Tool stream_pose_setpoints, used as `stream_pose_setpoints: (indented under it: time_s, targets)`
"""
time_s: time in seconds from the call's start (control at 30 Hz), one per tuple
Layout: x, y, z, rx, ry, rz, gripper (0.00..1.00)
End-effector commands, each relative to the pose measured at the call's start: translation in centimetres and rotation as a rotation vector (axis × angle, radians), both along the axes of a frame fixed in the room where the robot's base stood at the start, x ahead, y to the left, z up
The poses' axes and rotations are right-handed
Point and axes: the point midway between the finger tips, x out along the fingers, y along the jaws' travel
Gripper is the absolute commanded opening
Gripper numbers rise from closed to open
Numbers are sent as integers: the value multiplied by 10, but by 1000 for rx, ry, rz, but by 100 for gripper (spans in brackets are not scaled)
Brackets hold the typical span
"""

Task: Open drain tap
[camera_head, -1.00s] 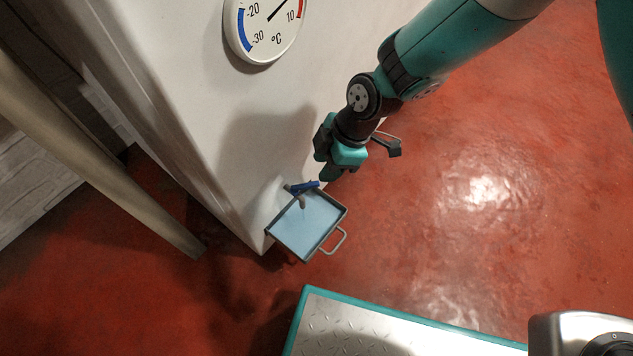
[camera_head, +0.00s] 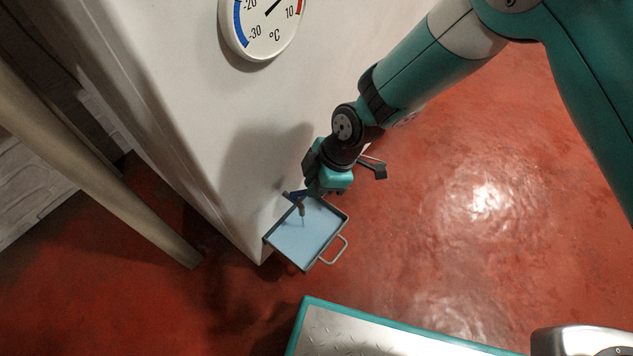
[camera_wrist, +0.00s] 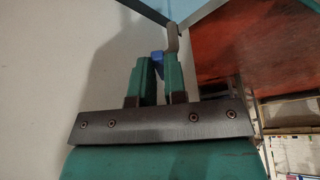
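The drain tap (camera_head: 301,209) sits low on the white cabinet wall above a tray. Its blue handle (camera_head: 295,196) is partly hidden behind my gripper (camera_head: 311,192). In the wrist view the blue handle (camera_wrist: 157,63) shows in the narrow gap between the fingertips of my gripper (camera_wrist: 158,64), and the grey-brown tap body (camera_wrist: 172,40) rises beyond the right finger. The fingers stand apart on either side of the handle; I cannot tell whether they touch it.
A tray (camera_head: 335,232) with a wire handle and pale blue inside is under the tap. A round thermometer dial (camera_head: 262,52) is on the white wall (camera_head: 165,70). A slanted beige beam (camera_head: 95,165) stands at left. Red floor (camera_head: 450,220) is open at right.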

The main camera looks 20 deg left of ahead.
Motion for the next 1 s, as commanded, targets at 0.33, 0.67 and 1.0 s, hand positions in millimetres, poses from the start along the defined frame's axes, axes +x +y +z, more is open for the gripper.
stream_pose_setpoints:
  time_s: [0.33,0.67,1.0]
  targets:
    - [-9,-4,3,-2,1,-179,0]
    - [-9,-4,0,0,1,-192,20]
    - [-8,-4,1,0,0,-191,38]
